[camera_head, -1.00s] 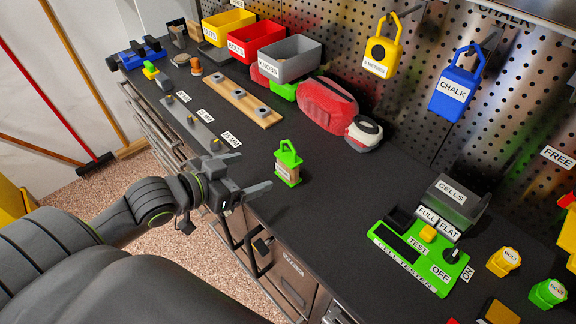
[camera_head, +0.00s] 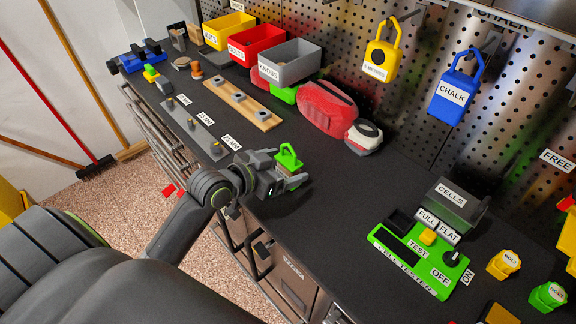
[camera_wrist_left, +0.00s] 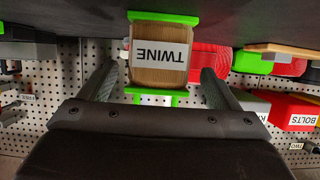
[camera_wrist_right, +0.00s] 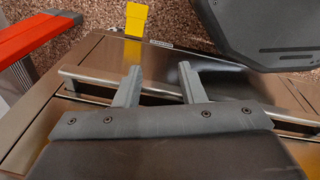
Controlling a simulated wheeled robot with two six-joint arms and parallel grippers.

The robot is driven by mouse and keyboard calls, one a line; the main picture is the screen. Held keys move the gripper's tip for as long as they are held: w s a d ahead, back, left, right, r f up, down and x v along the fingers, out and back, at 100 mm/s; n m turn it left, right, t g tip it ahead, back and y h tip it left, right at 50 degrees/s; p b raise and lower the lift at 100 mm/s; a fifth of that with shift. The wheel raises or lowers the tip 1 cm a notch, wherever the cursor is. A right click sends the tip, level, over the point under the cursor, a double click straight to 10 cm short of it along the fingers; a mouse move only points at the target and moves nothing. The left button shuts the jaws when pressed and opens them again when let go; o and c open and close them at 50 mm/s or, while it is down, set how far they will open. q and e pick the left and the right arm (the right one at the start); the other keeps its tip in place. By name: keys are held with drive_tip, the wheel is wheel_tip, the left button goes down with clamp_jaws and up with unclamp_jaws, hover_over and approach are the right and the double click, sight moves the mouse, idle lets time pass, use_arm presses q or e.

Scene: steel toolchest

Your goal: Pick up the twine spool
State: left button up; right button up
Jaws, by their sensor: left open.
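The twine spool (camera_head: 289,158) has a green top with a handle and stands on the dark bench top. In the left wrist view the spool (camera_wrist_left: 147,76), tan between green ends with a TWINE label, appears upside down between the fingers. My left gripper (camera_head: 287,174) is open, its fingers on either side of the spool, with gaps visible at both sides. The gripper hides the spool's lower part in the head view. My right gripper (camera_wrist_right: 159,70) is open and empty, in front of the chest's drawers in the right wrist view.
A green cell tester (camera_head: 420,262) is at the right. Yellow, red and grey bins (camera_head: 288,62) stand at the back. Bench space right of the spool is clear.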

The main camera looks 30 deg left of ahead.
sight(294, 163)
use_arm(q)
drive_tip(key=shift+x, duration=1.8)
drive_tip(key=shift+d, duration=0.1)
drive_tip(key=shift+c, duration=0.4)
drive_tip(key=shift+r, duration=0.1)
drive_tip(key=c, duration=1)
drive_tip(key=shift+c, duration=0.2)
wheel_tip(294, 163, up, 10)
drive_tip(key=shift+p, duration=0.3)
